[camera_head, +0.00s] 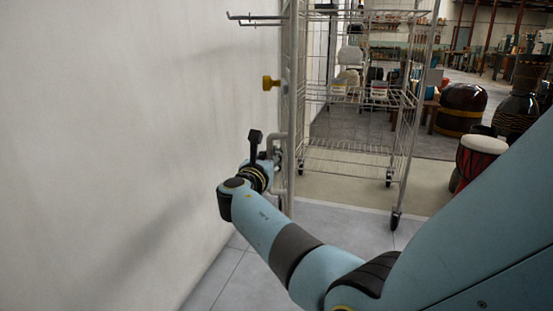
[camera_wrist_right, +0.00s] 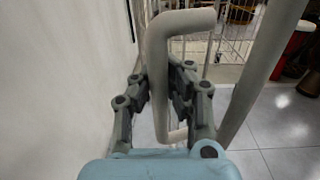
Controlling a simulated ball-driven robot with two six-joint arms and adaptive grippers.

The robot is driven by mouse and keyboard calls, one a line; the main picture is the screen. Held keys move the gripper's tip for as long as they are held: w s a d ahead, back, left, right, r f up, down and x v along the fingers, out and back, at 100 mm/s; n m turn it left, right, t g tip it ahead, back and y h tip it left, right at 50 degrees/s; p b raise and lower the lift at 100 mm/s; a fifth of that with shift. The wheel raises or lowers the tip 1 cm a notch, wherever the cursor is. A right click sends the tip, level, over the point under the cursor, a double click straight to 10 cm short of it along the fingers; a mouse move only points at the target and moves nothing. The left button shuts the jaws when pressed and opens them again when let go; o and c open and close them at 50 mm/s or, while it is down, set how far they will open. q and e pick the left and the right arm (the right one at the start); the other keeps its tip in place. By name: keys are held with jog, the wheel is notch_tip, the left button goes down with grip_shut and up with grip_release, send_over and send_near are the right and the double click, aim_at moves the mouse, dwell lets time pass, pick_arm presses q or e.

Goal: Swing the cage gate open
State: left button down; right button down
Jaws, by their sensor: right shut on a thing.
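A wire cage trolley (camera_head: 355,145) stands upright ahead, with open mesh shelves. A bent grey handle (camera_wrist_right: 157,55) stands out from an upright tube (camera_wrist_right: 265,65) in the right wrist view. My right gripper (camera_head: 272,157) is shut on this handle, with a finger on each side of the bar (camera_wrist_right: 162,100). The fingertips are small and partly hidden in the head view. My left gripper is not in view.
A plain pale wall (camera_head: 120,120) runs close along the left. Metal prongs (camera_head: 255,18) stick out from the frame's top towards it. Drums, including a red one (camera_head: 478,160), stand at the right. Grey tiled floor (camera_head: 340,225) is clear before the trolley.

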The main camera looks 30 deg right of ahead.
jog(key=shift+s+a+f, duration=0.15)
jog(key=shift+a+f, duration=0.1)
jog(key=shift+f, duration=0.2)
jog(key=c, duration=1.4)
grip_release()
jog(key=shift+a+r, duration=0.1)
jog(key=shift+r, duration=0.15)
jog(key=shift+o, duration=0.8)
jog(key=shift+r, duration=0.1)
jog(key=shift+s+a, duration=0.1)
jog(key=v, duration=0.7)
